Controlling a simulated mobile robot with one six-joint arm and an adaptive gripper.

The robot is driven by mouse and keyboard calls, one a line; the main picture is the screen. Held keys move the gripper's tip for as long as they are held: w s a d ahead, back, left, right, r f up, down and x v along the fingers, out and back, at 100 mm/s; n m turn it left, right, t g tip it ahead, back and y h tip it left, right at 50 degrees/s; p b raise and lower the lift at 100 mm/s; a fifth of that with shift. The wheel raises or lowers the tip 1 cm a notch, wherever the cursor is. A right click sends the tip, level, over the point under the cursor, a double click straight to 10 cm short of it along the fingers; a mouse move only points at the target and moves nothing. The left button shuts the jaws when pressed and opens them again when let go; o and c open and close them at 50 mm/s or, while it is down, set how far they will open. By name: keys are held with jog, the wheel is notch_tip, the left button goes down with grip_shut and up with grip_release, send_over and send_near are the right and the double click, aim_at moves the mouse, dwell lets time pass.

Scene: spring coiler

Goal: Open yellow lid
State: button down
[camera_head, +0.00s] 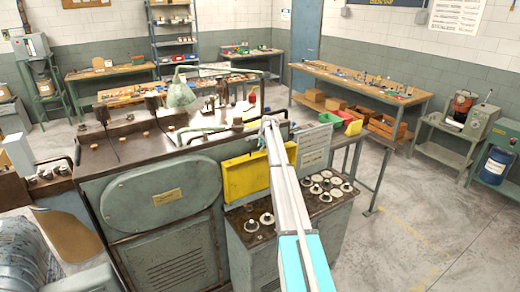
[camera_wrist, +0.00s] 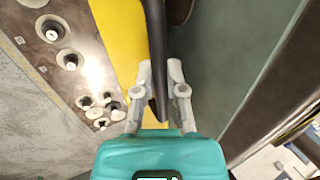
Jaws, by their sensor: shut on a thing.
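The yellow lid (camera_head: 245,176) is an upright-looking panel on the front of the grey-green machine, above a dark control ledge. My arm crosses in front of its right end in the head view. My gripper's fingers are hard to make out there. In the wrist view the yellow lid (camera_wrist: 121,38) runs along the left of a dark handle (camera_wrist: 157,45). My gripper (camera_wrist: 160,78) has one finger on each side of this handle and is shut on it near its lower end. How far the lid stands open I cannot tell.
The control ledge (camera_head: 240,222) with several round knobs lies below the lid; knobs also show at the left of the wrist view. A printed sheet (camera_head: 315,148) stands right of my arm. A wooden workbench (camera_head: 365,83) is behind. Open floor (camera_head: 415,215) lies right.

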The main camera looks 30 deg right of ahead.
jog(key=shift+d, duration=0.3)
jog(key=c, duration=0.7)
grip_release()
jog(key=shift+s+r, duration=0.1)
jog(key=shift+c, duration=0.2)
jog(key=shift+o, duration=0.3)
jog(key=shift+a, duration=0.15)
jog(key=shift+s, duration=0.1)
